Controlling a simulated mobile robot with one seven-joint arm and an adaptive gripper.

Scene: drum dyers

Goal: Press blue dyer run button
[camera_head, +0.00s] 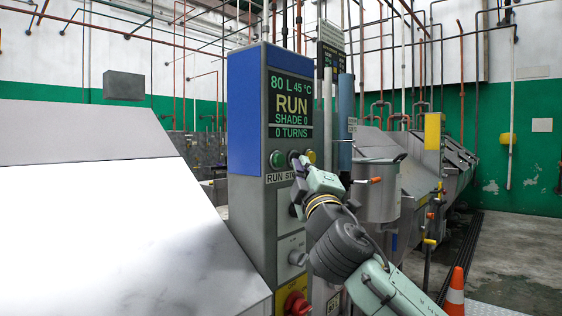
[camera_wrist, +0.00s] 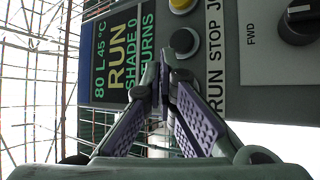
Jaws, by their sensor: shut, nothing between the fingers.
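The blue dyer's control column (camera_head: 243,110) stands in the middle of the head view, with a blue front edge and grey button face. Its green run button (camera_head: 276,158) is left of a dark stop button (camera_head: 293,156) and a yellow button (camera_head: 311,157). The display (camera_head: 291,103) reads RUN, 80 L 45 °C. My gripper (camera_head: 300,165) is shut and empty, its tip close to the stop button. In the wrist view, its fingers (camera_wrist: 164,68) cover the run button area; the stop button (camera_wrist: 184,42) shows beside them. Contact cannot be told.
A white sloped machine cover (camera_head: 110,220) fills the left. Below the buttons are a grey knob (camera_head: 298,258) and a red rotary switch (camera_head: 297,303). A steel vessel (camera_head: 376,190) stands right behind my arm. An orange cone (camera_head: 455,292) is at lower right.

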